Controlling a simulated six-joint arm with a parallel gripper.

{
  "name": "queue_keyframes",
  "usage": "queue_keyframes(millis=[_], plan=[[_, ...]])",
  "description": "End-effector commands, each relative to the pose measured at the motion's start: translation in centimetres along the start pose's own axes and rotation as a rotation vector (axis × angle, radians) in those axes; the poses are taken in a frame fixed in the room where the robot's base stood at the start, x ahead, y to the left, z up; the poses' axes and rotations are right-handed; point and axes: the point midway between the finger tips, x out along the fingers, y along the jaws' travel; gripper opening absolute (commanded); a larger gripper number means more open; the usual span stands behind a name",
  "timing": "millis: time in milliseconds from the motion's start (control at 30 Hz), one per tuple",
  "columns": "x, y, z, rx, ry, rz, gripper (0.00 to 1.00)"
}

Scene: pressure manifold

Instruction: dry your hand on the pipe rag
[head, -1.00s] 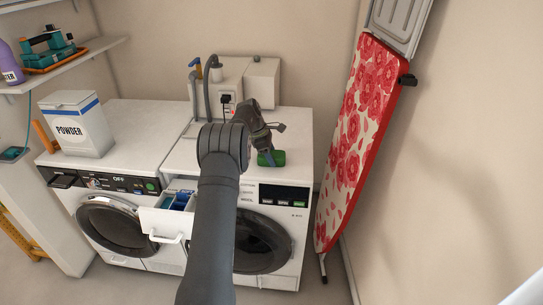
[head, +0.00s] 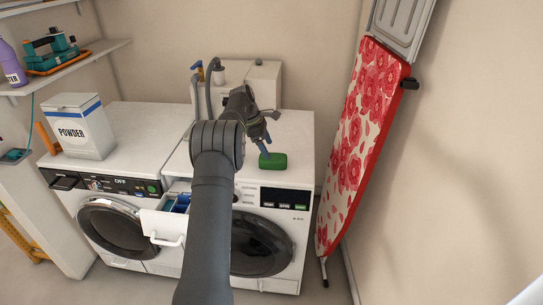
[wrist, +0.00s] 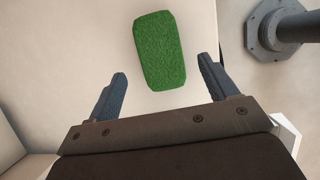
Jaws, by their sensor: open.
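I cannot clearly pick out a rag in either view. Bent pipes (head: 209,95) stand at the back of the right washing machine, one grey and one bluish. A green, rough-textured block (head: 273,161), like a sponge, lies on that machine's white top. It also shows in the wrist view (wrist: 160,50), ahead of my fingers and apart from them. My gripper (head: 266,134) is open and empty, above the machine top just behind the block. Its two blue-grey fingers (wrist: 162,70) stand wide apart in the wrist view.
An open detergent drawer (head: 163,226) sticks out at the front. A powder box (head: 80,127) stands on the left machine. A white box (head: 263,84) is at the back. An ironing board (head: 362,140) leans at right. A grey pipe flange (wrist: 275,28) shows in the wrist view.

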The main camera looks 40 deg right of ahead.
Motion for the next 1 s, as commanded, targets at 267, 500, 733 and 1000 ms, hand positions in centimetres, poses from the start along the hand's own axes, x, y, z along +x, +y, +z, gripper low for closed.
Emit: queue_keyframes(millis=[267, 500, 733, 1000], plan=[[-6.8, 0.1, -0.1, 0.001, 0.0, 0.003, 0.79], [-10.1, 0.1, 0.0, 0.0, 0.0, 0.001, 0.79], [-10.9, 0.0, 0.0, 0.0, 0.0, -0.001, 0.79], [-10.7, 0.0, 0.0, 0.0, 0.0, -0.002, 0.79]])
